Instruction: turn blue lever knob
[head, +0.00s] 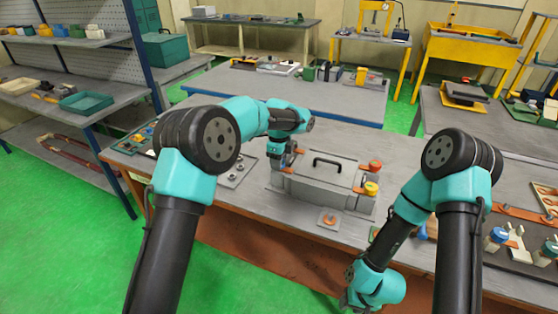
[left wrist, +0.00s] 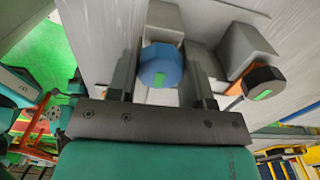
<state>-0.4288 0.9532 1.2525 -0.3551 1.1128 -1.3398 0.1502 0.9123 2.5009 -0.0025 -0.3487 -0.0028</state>
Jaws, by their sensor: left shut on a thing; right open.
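The blue lever knob (left wrist: 161,66) is an eight-sided blue cap with a small green mark, in the left wrist view. My left gripper (left wrist: 161,82) has a finger on each side of it and is shut on it. In the head view my left gripper (head: 277,160) is at the left end of a grey box (head: 325,182) with a black handle, and the arm mostly hides the knob. My right gripper (head: 348,299) is low at the bottom edge, away from the box and open, its fingers hardly visible.
A black knob (left wrist: 263,83) with an orange lever sits right of the blue one in the left wrist view. Red (head: 375,166) and yellow (head: 371,188) knobs are on the box's right end.

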